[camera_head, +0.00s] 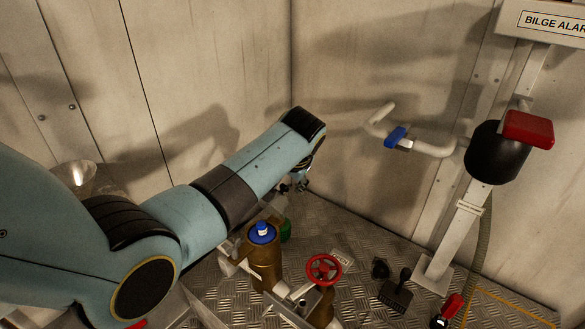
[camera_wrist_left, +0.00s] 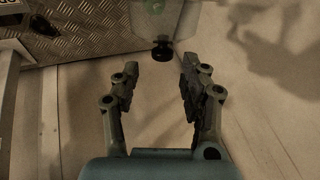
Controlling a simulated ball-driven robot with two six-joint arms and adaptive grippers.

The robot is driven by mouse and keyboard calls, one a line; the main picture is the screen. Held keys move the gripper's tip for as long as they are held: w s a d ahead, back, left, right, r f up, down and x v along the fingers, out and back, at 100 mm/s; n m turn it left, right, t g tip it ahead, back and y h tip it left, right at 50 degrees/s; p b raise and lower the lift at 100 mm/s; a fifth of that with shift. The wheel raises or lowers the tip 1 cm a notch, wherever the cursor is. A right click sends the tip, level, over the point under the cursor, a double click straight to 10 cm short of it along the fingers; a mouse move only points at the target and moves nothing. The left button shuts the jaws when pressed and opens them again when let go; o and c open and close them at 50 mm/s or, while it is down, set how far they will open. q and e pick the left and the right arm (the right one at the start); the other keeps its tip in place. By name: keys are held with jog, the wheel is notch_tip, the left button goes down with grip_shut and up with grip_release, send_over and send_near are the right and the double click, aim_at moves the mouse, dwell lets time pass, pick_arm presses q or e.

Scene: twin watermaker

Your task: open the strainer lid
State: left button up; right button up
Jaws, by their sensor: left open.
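A brass-coloured vessel (camera_head: 265,270) stands on the floor and looks like the strainer. Its blue lid (camera_head: 262,237) has a blue and white knob on top and sits on the vessel. My left gripper (camera_head: 300,186) is beyond and above the lid, apart from it, partly hidden by my own wrist. In the left wrist view the left gripper (camera_wrist_left: 160,84) is open with nothing between its fingers. A black knob (camera_wrist_left: 161,50) on a pale translucent body (camera_wrist_left: 172,18) shows just beyond the fingertips. The blue lid does not show there. My right gripper is not in view.
A red handwheel (camera_head: 323,270) is right of the vessel, and a green container (camera_head: 286,231) is behind it. A black pedal-like device (camera_head: 396,291) lies on the floor. A wall pipe with a blue handle (camera_head: 396,136) is at right. Checker-plate floor (camera_head: 345,220) is clear near the corner.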

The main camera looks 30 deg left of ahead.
pick_arm(q)
jog(key=v, duration=0.7)
jog(key=shift+d+r, duration=0.15)
jog(key=shift+r, duration=0.05)
jog(key=shift+c, duration=0.3)
